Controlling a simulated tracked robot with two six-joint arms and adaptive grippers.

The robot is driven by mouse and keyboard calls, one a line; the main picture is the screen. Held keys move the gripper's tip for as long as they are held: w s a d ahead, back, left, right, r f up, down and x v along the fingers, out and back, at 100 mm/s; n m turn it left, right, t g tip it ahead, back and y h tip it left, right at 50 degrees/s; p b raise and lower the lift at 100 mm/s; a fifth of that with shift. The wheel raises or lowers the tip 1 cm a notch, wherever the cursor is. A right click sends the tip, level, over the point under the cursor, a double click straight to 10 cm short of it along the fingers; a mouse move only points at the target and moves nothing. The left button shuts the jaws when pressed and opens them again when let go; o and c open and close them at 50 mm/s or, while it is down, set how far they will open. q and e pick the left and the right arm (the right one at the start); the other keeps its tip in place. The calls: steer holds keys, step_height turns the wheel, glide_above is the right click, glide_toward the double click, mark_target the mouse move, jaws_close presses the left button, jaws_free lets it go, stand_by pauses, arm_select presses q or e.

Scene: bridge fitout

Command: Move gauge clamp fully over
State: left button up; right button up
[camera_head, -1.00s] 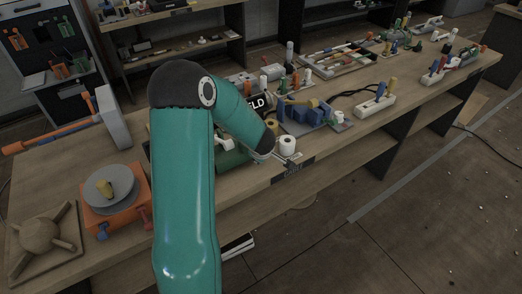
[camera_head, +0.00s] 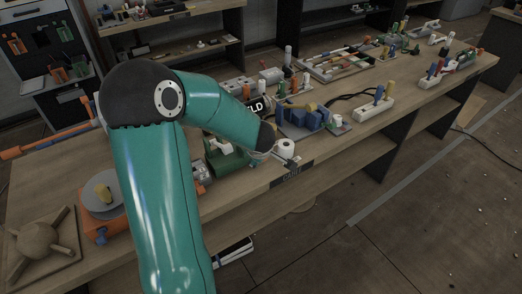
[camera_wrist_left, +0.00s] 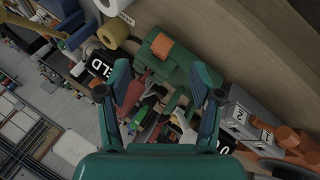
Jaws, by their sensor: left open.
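I cannot surely tell which part is the gauge clamp. A small grey fitting (camera_head: 290,160) sits at the bench's front edge above a dark label, beside a white roll (camera_head: 286,147), in the head view. My left gripper (camera_wrist_left: 162,100) is open in the left wrist view, its two fingers apart. A red piece (camera_wrist_left: 138,88) and small green and dark parts show between and beyond the fingers; I see none gripped. A green block with an orange top (camera_wrist_left: 168,58) lies just ahead of them. My right gripper is not in view.
A green body (camera_head: 228,160) stands under my forearm. A black lettered sign (camera_wrist_left: 100,66), a yellow roll (camera_wrist_left: 113,33) and numbered grey blocks (camera_wrist_left: 240,115) crowd the gripper. A blue fixture (camera_head: 305,117) stands to the right. Bare bench top shows at the front (camera_head: 245,180).

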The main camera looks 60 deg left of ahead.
arm_select(q)
steer(key=shift+v, duration=2.3)
